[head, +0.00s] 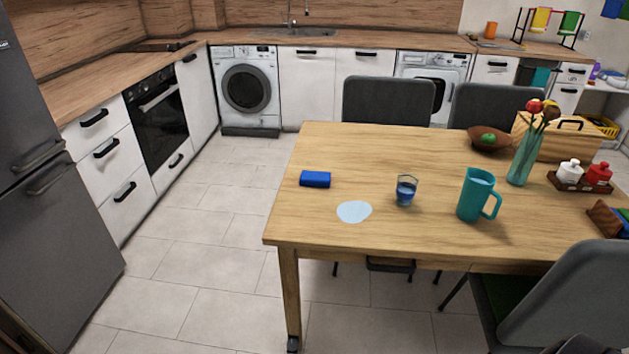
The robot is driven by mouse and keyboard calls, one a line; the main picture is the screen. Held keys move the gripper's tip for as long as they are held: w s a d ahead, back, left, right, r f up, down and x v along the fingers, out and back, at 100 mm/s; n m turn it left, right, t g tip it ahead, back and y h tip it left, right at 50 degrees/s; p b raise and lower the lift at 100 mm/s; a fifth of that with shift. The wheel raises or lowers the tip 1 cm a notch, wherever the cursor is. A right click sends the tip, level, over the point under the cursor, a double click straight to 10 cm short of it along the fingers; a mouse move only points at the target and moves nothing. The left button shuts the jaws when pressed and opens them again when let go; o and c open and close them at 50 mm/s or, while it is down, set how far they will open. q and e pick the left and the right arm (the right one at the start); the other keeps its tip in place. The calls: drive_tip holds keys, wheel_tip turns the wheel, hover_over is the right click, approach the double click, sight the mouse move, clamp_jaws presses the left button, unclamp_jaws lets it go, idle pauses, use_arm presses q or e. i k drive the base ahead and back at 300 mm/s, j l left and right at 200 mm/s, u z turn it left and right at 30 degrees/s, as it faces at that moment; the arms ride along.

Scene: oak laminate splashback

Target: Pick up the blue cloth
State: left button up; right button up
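Neither of my grippers shows in the head view.
A glass of blue liquid (405,190), a teal pitcher (476,195) and a vase with flowers (523,158) stand right of the cloth. A bowl (488,140) is farther back. Grey chairs (388,102) surround the table. The tiled floor (195,235) on the left is clear.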

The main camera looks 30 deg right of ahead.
sight(308, 178)
drive_tip(key=z, duration=0.6)
drive_tip(key=i+j+z, duration=0.2)
drive_tip(key=z, duration=0.2)
drive_tip(key=i+j+z, duration=0.15)
drive_tip(key=j+z, duration=0.25)
drive_tip(key=i+j+z, duration=0.15)
drive_tip(key=j+z, duration=0.65)
